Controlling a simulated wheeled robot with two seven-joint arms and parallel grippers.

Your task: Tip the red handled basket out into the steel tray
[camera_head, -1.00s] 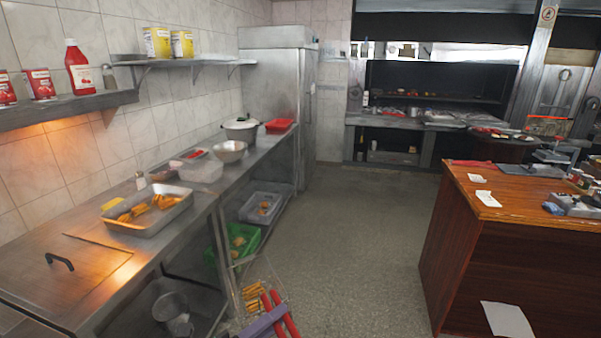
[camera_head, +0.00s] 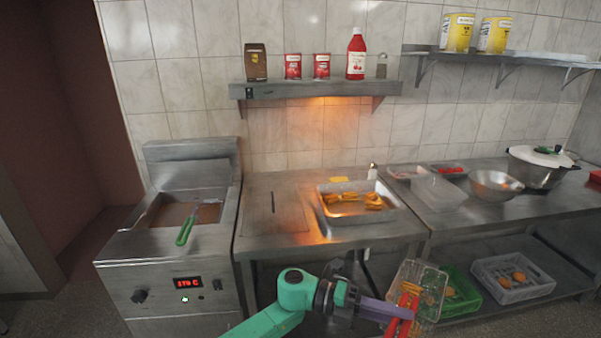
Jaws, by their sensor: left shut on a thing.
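The red handled basket (camera_head: 427,279) is a wire basket with yellow-orange fried pieces in it, low in front of the counter at the lower right of centre. My left gripper (camera_head: 392,311) is shut on its red handle (camera_head: 405,311). The basket looks roughly level. The steel tray (camera_head: 393,214) sits on the counter under the warm lamp glow, above and left of the basket, with several golden-orange pieces inside. My right gripper is not in view.
A fryer (camera_head: 170,255) with a green-handled basket (camera_head: 186,230) stands at the left. A clear container (camera_head: 440,193), steel bowl (camera_head: 495,186) and lidded pot (camera_head: 540,168) stand right of the tray. Green (camera_head: 462,297) and grey crates (camera_head: 513,278) are on the lower shelf. A wall shelf (camera_head: 320,90) overhangs the counter.

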